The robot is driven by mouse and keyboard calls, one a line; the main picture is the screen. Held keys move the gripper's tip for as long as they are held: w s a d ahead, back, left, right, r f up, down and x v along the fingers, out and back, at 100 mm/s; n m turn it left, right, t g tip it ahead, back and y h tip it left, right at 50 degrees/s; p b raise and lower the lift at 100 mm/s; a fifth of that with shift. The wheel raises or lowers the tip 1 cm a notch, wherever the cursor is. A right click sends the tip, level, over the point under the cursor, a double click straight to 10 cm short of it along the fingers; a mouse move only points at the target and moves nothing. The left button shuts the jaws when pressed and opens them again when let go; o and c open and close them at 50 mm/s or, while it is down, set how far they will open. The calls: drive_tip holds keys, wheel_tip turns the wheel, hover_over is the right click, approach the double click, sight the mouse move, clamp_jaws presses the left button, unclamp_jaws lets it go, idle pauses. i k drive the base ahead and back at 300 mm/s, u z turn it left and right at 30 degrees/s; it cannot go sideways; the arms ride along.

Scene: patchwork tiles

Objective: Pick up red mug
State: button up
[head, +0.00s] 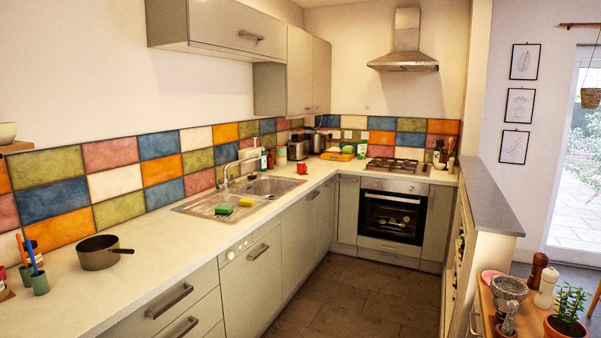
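A small red mug (302,168) stands upright on the pale counter in the head view, just right of the sink's far end and close to the counter's front edge. It looks small from here, and its handle is hard to make out. My gripper is not in view, and neither is my arm.
A dark saucepan (99,252) and a green cup with brushes (39,282) stand on the near left counter (150,290). The steel sink (240,195) holds a green sponge and a yellow item. The floor (345,295) between the cabinets and the right-hand shelf unit is clear.

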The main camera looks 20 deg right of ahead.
sight(302, 168)
drive_tip(key=z, duration=0.9)
drive_tip(key=i, duration=3.55)
